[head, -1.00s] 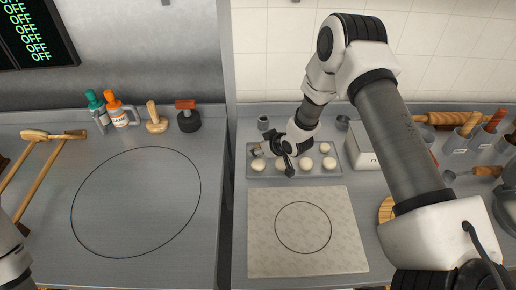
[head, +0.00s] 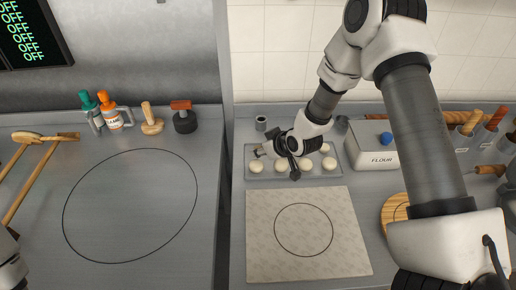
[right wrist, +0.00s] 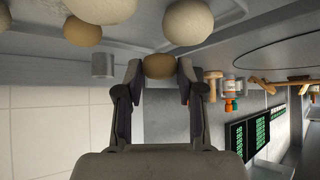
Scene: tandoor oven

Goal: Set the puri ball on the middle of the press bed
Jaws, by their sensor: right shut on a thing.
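My right gripper (head: 278,162) is over the front left part of a grey tray (head: 315,176) of pale dough balls. In the right wrist view, its fingers (right wrist: 158,78) are shut on a puri ball (right wrist: 160,67), which sits between the fingertips. Other balls show near it, such as one in the right wrist view (right wrist: 188,22). I cannot tell clearly whether the held ball is clear of the tray. A round wooden board (head: 390,214) is partly hidden behind my right arm; I cannot tell whether it is the press bed. My left gripper is out of view.
A pale square mat (head: 262,262) with a drawn circle lies clear in front of the tray. A flour box (head: 372,158) with a blue knob stands right of the tray. A small metal cup (head: 261,123) stands behind it. Utensils crowd the right side.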

